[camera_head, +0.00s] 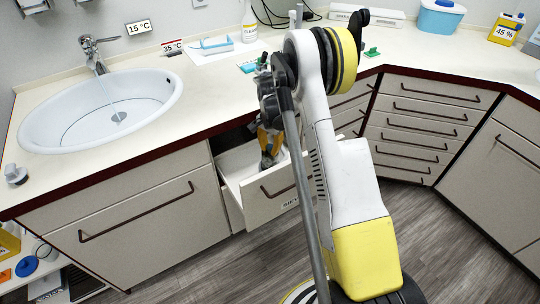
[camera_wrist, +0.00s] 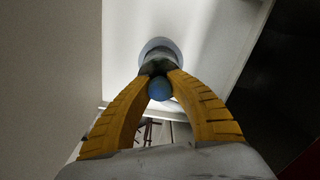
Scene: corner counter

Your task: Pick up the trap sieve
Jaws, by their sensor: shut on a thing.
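My gripper (camera_head: 268,150) reaches down into an open white drawer (camera_head: 232,189) under the counter. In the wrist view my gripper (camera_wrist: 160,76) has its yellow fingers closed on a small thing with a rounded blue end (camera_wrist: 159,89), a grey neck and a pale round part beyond. I take this for the trap sieve. It is inside or just above the drawer; I cannot tell whether it touches the floor of it. In the head view my gripper and arm largely hide it.
A sink basin (camera_head: 100,108) with a tap (camera_head: 95,56) is left of the drawer. A small grey knobbed thing (camera_head: 15,175) stands at the counter's left end. The drawer's walls surround my gripper closely. Closed drawers (camera_head: 425,110) are at the right.

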